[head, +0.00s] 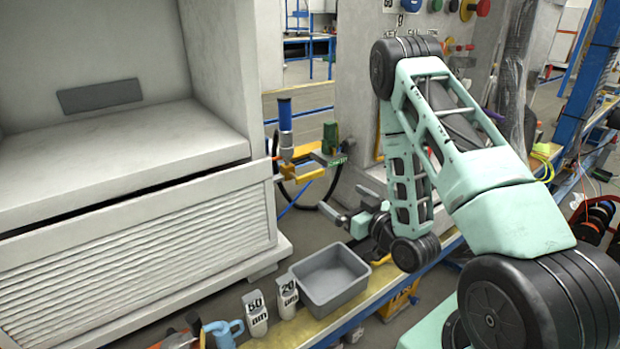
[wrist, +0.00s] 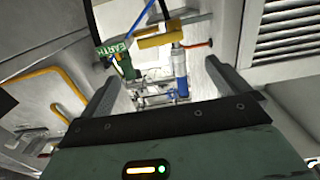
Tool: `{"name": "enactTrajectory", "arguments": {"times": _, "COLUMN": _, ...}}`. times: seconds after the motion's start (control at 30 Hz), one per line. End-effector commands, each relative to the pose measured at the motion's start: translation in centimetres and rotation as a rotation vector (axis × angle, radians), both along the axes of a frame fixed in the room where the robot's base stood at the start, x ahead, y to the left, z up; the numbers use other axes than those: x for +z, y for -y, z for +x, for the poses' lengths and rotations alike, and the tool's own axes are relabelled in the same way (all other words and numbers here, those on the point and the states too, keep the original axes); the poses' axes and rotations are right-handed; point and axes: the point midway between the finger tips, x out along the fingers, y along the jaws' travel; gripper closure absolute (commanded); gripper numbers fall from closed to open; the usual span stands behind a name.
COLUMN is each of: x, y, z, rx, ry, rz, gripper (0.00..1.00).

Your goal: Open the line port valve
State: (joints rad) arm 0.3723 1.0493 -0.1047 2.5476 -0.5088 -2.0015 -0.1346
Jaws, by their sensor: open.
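A pipe fitting stands in the gap right of the large white cabinet. It has an upright blue cylinder (head: 285,118), a yellow bar (head: 304,174) and a green part (head: 332,138). No part is clearly labelled as the line port valve. In the wrist view, the blue cylinder (wrist: 181,72), yellow bar (wrist: 160,41) and green part (wrist: 126,66), beside an "EARTH" tag (wrist: 113,48), appear between or beyond the fingers. My gripper (head: 344,206) is open and empty, below and right of the fitting, apart from it. In the wrist view, my gripper (wrist: 168,72) has its fingers spread wide.
A grey bin (head: 330,277) and two white labelled blocks (head: 256,313) stand on the yellow ledge below. The white cabinet (head: 130,145) bounds the left side. A panel with coloured knobs (head: 413,4) rises behind my arm. Black and blue hoses (head: 289,206) hang below the fitting.

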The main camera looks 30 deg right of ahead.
Motion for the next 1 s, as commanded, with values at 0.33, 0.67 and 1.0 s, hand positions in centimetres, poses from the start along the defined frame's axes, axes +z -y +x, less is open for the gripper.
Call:
{"name": "enactTrajectory", "arguments": {"times": 0.33, "x": -0.2, "y": -0.2, "z": 2.6, "rx": 0.002, "ry": 0.017, "rz": -0.002, "gripper": 0.00}}
{"name": "enactTrajectory", "arguments": {"times": 0.67, "x": 0.5, "y": -0.4, "z": 7.6, "rx": 0.003, "ry": 0.016, "rz": 0.001, "gripper": 0.00}}
{"name": "enactTrajectory", "arguments": {"times": 1.0, "x": 0.4, "y": -0.6, "z": 13.5, "rx": 0.001, "ry": 0.014, "rz": 0.000, "gripper": 0.00}}
